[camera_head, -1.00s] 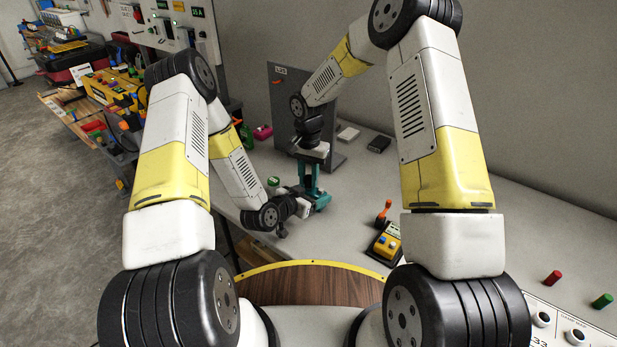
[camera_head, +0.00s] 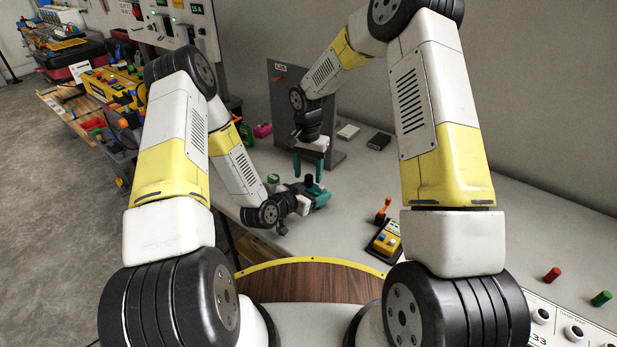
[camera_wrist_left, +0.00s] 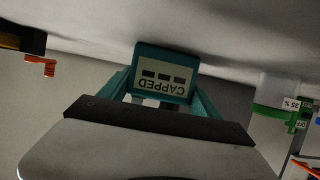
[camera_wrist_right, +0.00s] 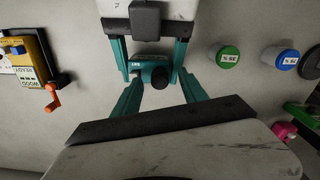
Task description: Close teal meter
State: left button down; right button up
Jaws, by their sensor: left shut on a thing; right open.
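The teal meter (camera_wrist_left: 163,62) shows a display with the word "CAPPED", upside down in the left wrist view. My left gripper (camera_wrist_right: 152,58) is shut on the meter's sides and holds it low over the table. A black round cap (camera_wrist_right: 158,79) sits on the meter, and it also shows in the head view (camera_head: 309,181). My right gripper (camera_head: 308,170) is open and empty, pointing down just above the meter, its fingers apart around the space over the cap. The meter's underside is hidden.
A yellow box with an orange crank (camera_head: 385,241) stands at right on the table (camera_head: 345,215). A green-lidded jar (camera_wrist_right: 228,57) and a blue-lidded jar (camera_wrist_right: 289,60) stand nearby. A grey panel (camera_head: 285,110) rises behind. The table between meter and yellow box is clear.

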aim_at(309, 193)
notch_tip(309, 193, up, 10)
dwell(0.3)
pick_arm(q)
jog(key=shift+c, duration=0.2)
grip_release()
jog(key=v, duration=0.7)
jog(key=shift+s+a+r, duration=0.1)
jog(key=shift+s+a, duration=0.15)
jog(key=shift+s, duration=0.05)
pick_arm(e)
jog(key=shift+d, duration=0.1)
